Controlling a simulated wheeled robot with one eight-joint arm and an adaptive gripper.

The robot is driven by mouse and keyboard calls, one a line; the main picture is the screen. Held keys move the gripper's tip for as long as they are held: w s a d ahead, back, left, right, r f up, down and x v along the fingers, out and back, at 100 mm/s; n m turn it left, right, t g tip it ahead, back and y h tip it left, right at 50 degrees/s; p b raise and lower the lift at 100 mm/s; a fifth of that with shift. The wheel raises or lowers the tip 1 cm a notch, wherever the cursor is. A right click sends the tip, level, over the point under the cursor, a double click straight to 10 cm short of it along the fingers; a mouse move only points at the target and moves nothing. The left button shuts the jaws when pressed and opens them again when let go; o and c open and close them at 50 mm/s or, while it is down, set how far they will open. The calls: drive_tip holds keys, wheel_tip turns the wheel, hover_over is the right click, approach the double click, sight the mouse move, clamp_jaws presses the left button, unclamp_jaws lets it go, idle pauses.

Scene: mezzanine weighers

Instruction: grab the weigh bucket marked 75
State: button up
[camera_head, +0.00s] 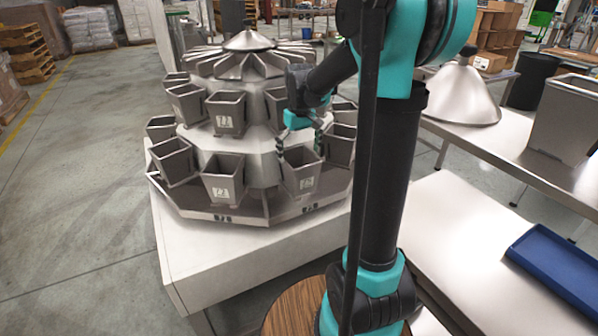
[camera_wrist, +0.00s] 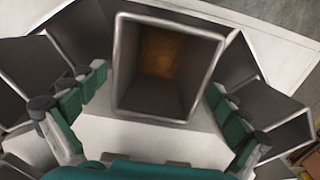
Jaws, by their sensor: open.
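A grey metal bucket (camera_head: 301,182) stands on the lower ring of the weigher, at the front right. Its white label seems to end in 5; the first digit is too small to read surely. My gripper (camera_head: 300,152) is over this bucket, pointing down, with its fingers spread at either side of the rim. In the wrist view, an open-topped bucket (camera_wrist: 166,105) lies between my gripper's (camera_wrist: 158,82) two green-padded fingers. Gaps show on both sides, and the gripper holds nothing. The bucket looks empty, with a brownish bottom.
Neighbouring buckets stand close: a labelled one (camera_head: 223,178) to the left, one (camera_head: 338,148) to the right, and a labelled one (camera_head: 226,112) on the ring above. A side table (camera_head: 490,135) bears a metal cone (camera_head: 460,95) and a loose bucket (camera_head: 563,120). A blue tray (camera_head: 556,262) lies at right.

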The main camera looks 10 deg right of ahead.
drive_tip(key=shift+a+f, duration=0.1)
drive_tip(key=shift+f, duration=2.5)
drive_tip(key=shift+c, duration=0.5)
drive_tip(key=c, duration=1.3)
drive_tip(key=shift+r, duration=0.1)
